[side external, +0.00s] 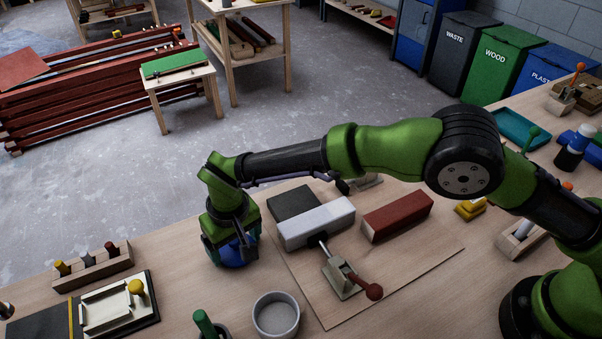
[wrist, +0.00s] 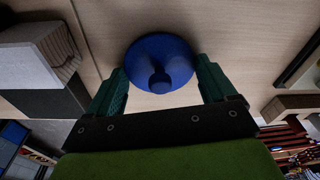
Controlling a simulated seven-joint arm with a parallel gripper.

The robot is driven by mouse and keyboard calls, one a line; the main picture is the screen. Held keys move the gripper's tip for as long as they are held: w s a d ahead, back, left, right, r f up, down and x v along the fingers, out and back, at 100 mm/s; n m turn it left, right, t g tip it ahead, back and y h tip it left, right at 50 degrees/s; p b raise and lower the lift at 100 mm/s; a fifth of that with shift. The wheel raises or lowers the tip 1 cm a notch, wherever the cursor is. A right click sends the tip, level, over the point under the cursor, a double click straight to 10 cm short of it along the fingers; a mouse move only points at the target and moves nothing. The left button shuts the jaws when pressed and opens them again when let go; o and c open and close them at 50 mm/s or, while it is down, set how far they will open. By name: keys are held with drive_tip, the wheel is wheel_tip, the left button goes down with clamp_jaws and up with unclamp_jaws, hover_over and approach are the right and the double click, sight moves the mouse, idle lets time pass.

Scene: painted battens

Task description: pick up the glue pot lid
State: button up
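The blue glue pot lid (side external: 238,254) is a round disc lying on the wooden bench in the side view, just under my gripper (side external: 231,250). In the wrist view the lid (wrist: 176,52) shows with its round knob in the middle. The teal fingers of my gripper (wrist: 161,72) stand apart on either side of the lid, close to its rim. I cannot tell whether they touch it. The fingers partly hide the lid in the side view.
A toggle clamp (side external: 342,277) with a red-brown handle stands by a white-topped block (side external: 316,222) and a red block (side external: 397,216), right of my gripper. An open grey round pot (side external: 276,316) stands in front. A wooden peg rack (side external: 92,270) is at left. Bench between is clear.

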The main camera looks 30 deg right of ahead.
sight(233, 247)
drive_tip(key=r, duration=1.1)
drive_tip(key=shift+s+a+r, duration=0.25)
drive_tip(key=shift+s+r, duration=0.05)
drive_tip(key=shift+s, duration=0.1)
drive_tip(key=s+d+n, duration=0.2)
drive_tip(key=s+n, duration=0.4)
drive_tip(key=s, duration=1)
drive_tip(key=shift+y, duration=0.4)
drive_tip(key=shift+s+a+f, duration=0.1)
drive_tip(key=shift+f, duration=1.4)
drive_tip(key=shift+a+f, duration=0.1)
drive_tip(key=shift+f, duration=1.4)
drive_tip(key=shift+f, duration=0.2)
drive_tip(key=o, duration=0.8)
drive_tip(key=shift+r, duration=0.15)
drive_tip(key=shift+r, duration=3.4)
